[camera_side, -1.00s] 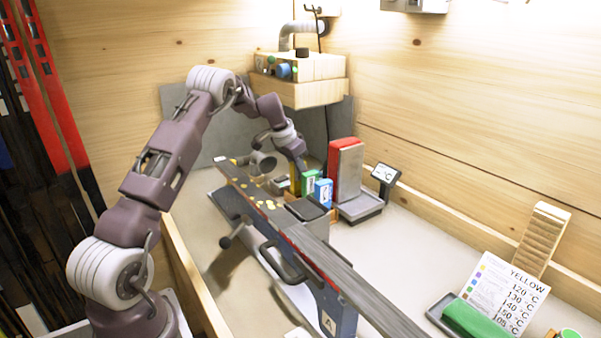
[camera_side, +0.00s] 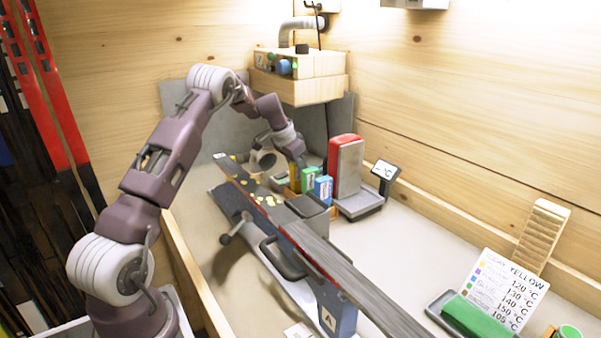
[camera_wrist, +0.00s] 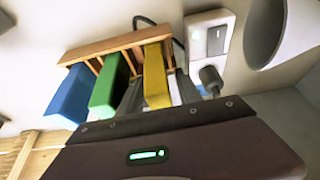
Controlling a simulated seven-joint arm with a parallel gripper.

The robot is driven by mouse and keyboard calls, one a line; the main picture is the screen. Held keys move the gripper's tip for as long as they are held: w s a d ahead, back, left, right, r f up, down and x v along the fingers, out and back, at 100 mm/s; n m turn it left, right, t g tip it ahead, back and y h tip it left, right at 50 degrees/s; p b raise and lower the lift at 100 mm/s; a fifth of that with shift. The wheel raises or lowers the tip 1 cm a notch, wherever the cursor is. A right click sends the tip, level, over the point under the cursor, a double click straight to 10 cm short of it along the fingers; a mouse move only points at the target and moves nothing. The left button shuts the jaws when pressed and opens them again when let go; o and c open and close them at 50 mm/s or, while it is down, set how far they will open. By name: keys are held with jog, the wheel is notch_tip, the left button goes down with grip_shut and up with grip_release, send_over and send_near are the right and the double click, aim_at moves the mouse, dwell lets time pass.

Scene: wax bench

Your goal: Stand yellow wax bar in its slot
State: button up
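The yellow wax bar (camera_wrist: 156,78) stands at the right end of a wooden rack (camera_wrist: 115,44) in the wrist view. It looks upright and in line with the green bar (camera_wrist: 109,86) and blue bar (camera_wrist: 71,92) beside it. In the side view the yellow bar (camera_side: 294,177) is partly hidden behind my gripper (camera_side: 299,164). My grey fingers (camera_wrist: 157,92) lie on both sides of the yellow bar in the wrist view. Whether they press on it or stand just clear is not plain. The foot of the bar is hidden.
A long ski (camera_side: 330,255) lies clamped in front.

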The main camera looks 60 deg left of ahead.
aim_at(293, 164)
jog(key=v, duration=0.7)
jog(key=shift+d+r, duration=0.1)
jog(key=shift+r, duration=0.05)
jog(key=s+d+r, duration=0.4)
jog(key=d+r, duration=0.1)
jog(key=d, duration=0.3)
jog(key=s+d+r, duration=0.5)
jog(key=d, duration=0.4)
jog(key=s+d+r, duration=0.4)
jog(key=d+r, duration=0.1)
jog(key=d, duration=0.3)
jog(key=s+d+f, duration=0.1)
jog(key=s+d, duration=0.2)
jog(key=s, duration=0.4)
jog(key=s+d+f, duration=0.2)
jog(key=s+d, duration=0.1)
jog(key=s, duration=0.4)
jog(key=s+d+f+t, duration=0.1)
jog(key=s+d+f, duration=0.1)
jog(key=s, duration=0.5)
jog(key=shift+d, duration=0.7)
jog(key=shift+w+r, duration=0.1)
